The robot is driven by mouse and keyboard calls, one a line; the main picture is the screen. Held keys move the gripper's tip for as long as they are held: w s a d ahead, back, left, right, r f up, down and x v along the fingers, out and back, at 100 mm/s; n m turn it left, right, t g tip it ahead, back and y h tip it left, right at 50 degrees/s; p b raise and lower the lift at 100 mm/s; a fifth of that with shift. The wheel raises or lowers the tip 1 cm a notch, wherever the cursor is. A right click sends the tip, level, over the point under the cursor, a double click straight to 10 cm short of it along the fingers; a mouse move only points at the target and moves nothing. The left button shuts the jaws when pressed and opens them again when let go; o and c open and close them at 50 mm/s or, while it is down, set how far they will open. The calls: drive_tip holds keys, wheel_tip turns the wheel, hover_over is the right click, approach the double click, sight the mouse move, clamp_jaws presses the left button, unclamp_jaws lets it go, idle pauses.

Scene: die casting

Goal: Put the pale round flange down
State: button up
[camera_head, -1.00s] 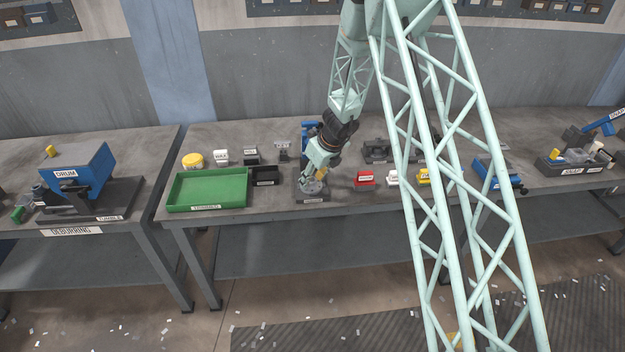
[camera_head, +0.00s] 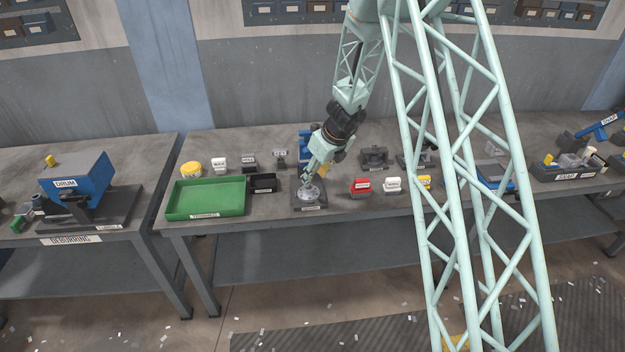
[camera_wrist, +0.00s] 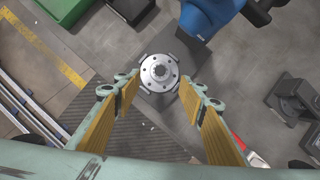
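The pale round flange (camera_wrist: 159,72) has a ring of small holes and a dark central bore. It sits on a dark square fixture plate (camera_wrist: 190,55) on the bench; the flange also shows in the head view (camera_head: 308,194). My gripper (camera_wrist: 161,84) is open, its two yellow-padded fingers wide apart on either side of the flange in the wrist view. In the head view my gripper (camera_head: 309,181) is just above the flange, and a clear gap shows between pads and flange in the wrist view.
A blue device (camera_wrist: 207,12) stands close behind the fixture. A green tray (camera_head: 207,212) and a black bin (camera_head: 263,184) are to the left. A red block (camera_head: 360,187) and a white block (camera_head: 392,185) are to the right.

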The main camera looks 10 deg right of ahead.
drive_tip(key=shift+p+v, duration=0.45)
drive_tip(key=shift+v, duration=1.7)
drive_tip(key=s+a+r+n+y, duration=0.1)
drive_tip(key=s+a+r+n, duration=0.3)
drive_tip(key=s+r+n, duration=0.65)
drive_tip(key=s+a+r+n, duration=0.45)
drive_tip(key=s+r, duration=0.65)
drive_tip(key=r, duration=0.9)
drive_tip(key=s+d+r+n, duration=0.1)
drive_tip(key=s+r+n, duration=0.3)
drive_tip(key=s, duration=0.4)
drive_tip(key=s+r+n, duration=0.3)
drive_tip(key=s+r, duration=0.1)
drive_tip(key=s, duration=0.5)
drive_tip(key=s+d+n+h, duration=0.1)
drive_tip(key=s+n, duration=0.3)
drive_tip(key=s, duration=0.6)
drive_tip(key=s+d+n+h, duration=0.2)
drive_tip(key=s+d+n, duration=0.2)
drive_tip(key=s, duration=0.6)
drive_tip(key=shift+r+n, duration=0.3)
drive_tip(key=shift+r, duration=0.05)
